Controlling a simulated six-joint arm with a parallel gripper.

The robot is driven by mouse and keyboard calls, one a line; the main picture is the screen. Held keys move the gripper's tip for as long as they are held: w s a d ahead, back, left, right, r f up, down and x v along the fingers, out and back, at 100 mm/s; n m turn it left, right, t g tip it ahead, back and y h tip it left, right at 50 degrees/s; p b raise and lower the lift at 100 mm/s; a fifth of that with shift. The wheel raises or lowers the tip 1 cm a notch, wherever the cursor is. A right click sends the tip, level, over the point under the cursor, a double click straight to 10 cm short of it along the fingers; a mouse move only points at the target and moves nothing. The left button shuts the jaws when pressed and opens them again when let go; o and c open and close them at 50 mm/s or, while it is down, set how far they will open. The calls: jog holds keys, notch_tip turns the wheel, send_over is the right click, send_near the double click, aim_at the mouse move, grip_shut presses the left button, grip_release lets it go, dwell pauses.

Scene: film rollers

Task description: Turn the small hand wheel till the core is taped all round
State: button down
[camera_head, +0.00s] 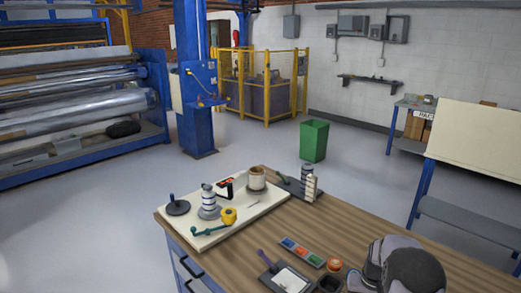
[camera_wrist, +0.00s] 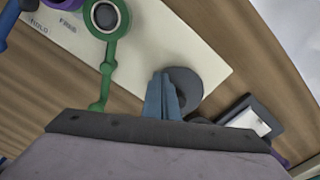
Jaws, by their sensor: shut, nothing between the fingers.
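In the head view a dark disc with an upright knob, likely the small hand wheel (camera_head: 178,208), sits at the left corner of a pale board. Beside it a striped white-and-dark core (camera_head: 209,197) stands upright on a grey round base. A yellow tape roll (camera_head: 229,215) lies to its right. In the wrist view my gripper (camera_wrist: 162,76) is shut and empty, its bluish fingers together. A round grey disc (camera_wrist: 185,86) is partly hidden behind the fingers; I cannot tell whether they touch. My gripper does not show in the head view.
A green lever (camera_wrist: 107,62) lies near words reading HOLD and FREE on the board (camera_wrist: 165,38). A dark-framed tray (camera_wrist: 236,116) is at the right.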

jog(key=shift+s+a, duration=0.4)
jog(key=shift+s, duration=0.2)
jog(key=shift+r, duration=0.1)
notch_tip(320, 180, up, 7)
jog(key=p, duration=0.5)
dwell(0.3)
